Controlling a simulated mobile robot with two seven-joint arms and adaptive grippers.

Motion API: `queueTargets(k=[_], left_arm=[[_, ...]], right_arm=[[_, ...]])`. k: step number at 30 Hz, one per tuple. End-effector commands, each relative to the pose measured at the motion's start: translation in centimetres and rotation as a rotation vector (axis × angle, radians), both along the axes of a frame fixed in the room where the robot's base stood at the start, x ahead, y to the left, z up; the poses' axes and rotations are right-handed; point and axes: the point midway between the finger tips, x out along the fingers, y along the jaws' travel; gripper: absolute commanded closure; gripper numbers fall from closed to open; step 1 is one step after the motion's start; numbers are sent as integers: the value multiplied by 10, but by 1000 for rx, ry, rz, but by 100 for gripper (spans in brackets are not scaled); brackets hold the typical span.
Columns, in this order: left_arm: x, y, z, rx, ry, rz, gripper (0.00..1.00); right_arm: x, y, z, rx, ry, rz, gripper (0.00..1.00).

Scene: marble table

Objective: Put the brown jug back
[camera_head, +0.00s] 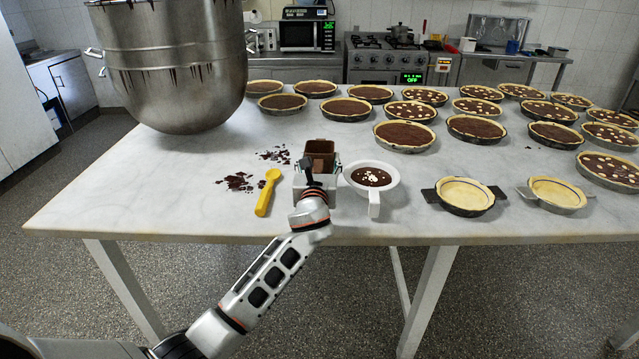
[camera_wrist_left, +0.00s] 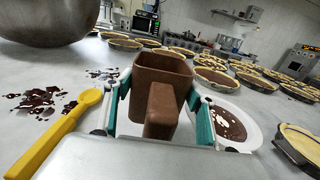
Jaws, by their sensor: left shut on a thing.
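The brown jug (camera_head: 319,150) stands upright at table height near the front of the marble table. It also shows large in the left wrist view (camera_wrist_left: 160,76), with its handle toward me. My left gripper (camera_head: 316,172) is shut on the jug, with its green-lined fingers on both sides of the handle. It shows in the left wrist view too (camera_wrist_left: 158,115). I cannot tell whether the jug's base touches the table, as the gripper hides it. My right gripper is in neither view.
A yellow spoon (camera_head: 267,192) and chocolate shavings (camera_head: 238,182) lie left of the jug. A white handled bowl (camera_head: 374,178) with chocolate is close on its right. Two empty tart shells (camera_head: 466,193) are farther right. Several filled tarts cover the back. A large steel mixing bowl (camera_head: 180,70) hangs at the left.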

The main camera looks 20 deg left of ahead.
Motion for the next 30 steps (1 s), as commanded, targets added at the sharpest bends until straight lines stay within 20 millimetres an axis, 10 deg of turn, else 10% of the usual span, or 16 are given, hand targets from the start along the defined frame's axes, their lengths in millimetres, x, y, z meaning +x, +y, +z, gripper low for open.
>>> queueTargets(k=[15,29,30], left_arm=[[0,0,-55,0,0,-1,67],[0,0,-61,0,-2,-1,67],[0,0,-61,0,-1,-1,37]], right_arm=[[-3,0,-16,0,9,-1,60],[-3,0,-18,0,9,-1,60],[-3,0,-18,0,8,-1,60]])
